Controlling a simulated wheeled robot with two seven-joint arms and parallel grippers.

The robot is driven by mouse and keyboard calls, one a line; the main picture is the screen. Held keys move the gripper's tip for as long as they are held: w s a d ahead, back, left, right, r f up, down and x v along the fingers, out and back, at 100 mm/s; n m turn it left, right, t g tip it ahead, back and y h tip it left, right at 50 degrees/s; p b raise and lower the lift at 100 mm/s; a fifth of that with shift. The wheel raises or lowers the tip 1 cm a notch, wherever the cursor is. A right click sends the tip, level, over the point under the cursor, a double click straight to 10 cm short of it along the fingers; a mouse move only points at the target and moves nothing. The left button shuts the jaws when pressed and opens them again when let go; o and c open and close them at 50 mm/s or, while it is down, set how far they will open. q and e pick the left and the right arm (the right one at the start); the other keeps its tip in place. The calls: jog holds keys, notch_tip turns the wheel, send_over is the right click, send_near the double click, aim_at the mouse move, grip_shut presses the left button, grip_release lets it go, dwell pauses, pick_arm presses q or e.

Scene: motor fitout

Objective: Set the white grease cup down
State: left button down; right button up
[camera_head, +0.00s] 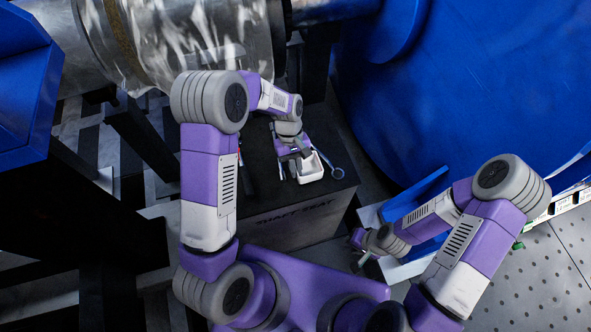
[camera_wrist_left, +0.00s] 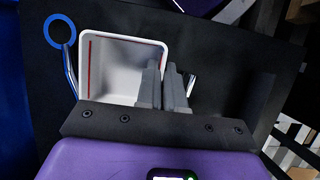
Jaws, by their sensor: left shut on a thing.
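The white grease cup (camera_head: 311,171) is a small square, open-topped cup at the black stand's top, near its right side. My left gripper (camera_head: 302,154) is at the cup's rim. In the left wrist view the cup (camera_wrist_left: 117,58) is upright with a red line inside. The left gripper's fingers (camera_wrist_left: 166,88) are close together at the cup's right wall, shut on it. I cannot tell whether the cup's base touches the surface. My right gripper (camera_head: 359,259) is low at the right, away from the cup; its jaws are too small to read.
The black stand (camera_head: 290,231) has lettering on its front. A blue ring-ended tool (camera_head: 337,173) lies right of the cup, its ring also in the left wrist view (camera_wrist_left: 60,30). Metal tool shafts flank the cup. A large blue housing (camera_head: 470,90) stands at the right.

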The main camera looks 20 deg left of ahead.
pick_arm(q)
jog(key=shift+f, duration=0.55)
jog(key=shift+f, duration=0.15)
jog(key=c, duration=1.3)
grip_release()
jog(key=shift+o, duration=0.2)
